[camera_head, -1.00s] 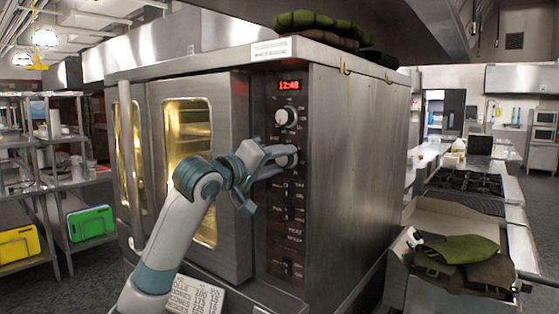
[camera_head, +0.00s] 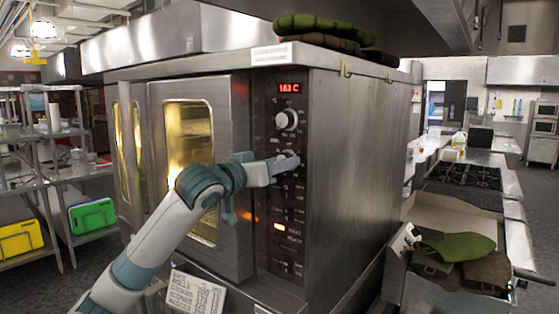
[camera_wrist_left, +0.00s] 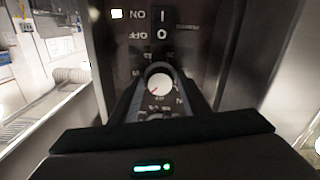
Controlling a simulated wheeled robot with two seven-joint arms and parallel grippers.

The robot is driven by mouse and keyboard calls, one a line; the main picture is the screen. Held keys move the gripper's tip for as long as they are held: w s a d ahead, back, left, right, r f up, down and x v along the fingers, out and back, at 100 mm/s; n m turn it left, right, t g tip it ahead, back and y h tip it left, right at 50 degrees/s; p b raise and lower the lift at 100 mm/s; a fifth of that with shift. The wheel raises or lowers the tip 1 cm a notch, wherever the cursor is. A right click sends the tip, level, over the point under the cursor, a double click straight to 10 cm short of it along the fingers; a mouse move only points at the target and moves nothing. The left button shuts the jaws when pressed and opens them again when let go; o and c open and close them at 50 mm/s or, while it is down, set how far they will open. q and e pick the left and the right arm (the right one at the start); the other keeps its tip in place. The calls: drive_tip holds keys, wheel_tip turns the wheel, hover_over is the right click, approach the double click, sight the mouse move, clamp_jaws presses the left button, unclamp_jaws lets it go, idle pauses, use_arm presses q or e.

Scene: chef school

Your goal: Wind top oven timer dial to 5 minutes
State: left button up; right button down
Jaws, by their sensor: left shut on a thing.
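The oven (camera_head: 345,165) has a dark control panel on its front right edge. A red display (camera_head: 289,88) at the panel's top reads about "163 C". A large silver dial (camera_head: 286,120) sits below it and is untouched. My left gripper (camera_head: 284,163) is shut on a second, lower dial (camera_head: 291,157), mostly hidden by the fingers in the head view. In the left wrist view this white-faced dial (camera_wrist_left: 158,84) sits between the two fingertips, with a reddish mark on its lower left face. I cannot read its setting. My right gripper is not in view.
Switches and a lit amber lamp (camera_head: 285,226) are lower on the panel. Folded green cloths (camera_head: 315,24) lie on the oven top. A counter with a stove (camera_head: 465,180) and mitts (camera_head: 460,246) is at right.

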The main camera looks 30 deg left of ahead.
use_arm(q)
drive_tip(key=shift+m, duration=0.4)
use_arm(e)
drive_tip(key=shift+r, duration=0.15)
use_arm(q)
drive_tip(key=o, duration=0.8)
drive_tip(key=shift+s, duration=0.1)
use_arm(e)
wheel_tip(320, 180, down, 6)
drive_tip(key=b, duration=0.5)
use_arm(q)
drive_tip(key=shift+s+a+b, duration=0.25)
drive_tip(key=shift+s+b, duration=0.2)
drive_tip(key=shift+s, duration=2.4)
drive_tip(key=shift+s+a+b, duration=0.2)
drive_tip(key=shift+s+b, duration=0.25)
drive_tip(key=shift+s, duration=2.4)
drive_tip(key=shift+s+a+b, duration=0.25)
drive_tip(key=shift+s+b, duration=0.2)
drive_tip(key=shift+s, duration=2.4)
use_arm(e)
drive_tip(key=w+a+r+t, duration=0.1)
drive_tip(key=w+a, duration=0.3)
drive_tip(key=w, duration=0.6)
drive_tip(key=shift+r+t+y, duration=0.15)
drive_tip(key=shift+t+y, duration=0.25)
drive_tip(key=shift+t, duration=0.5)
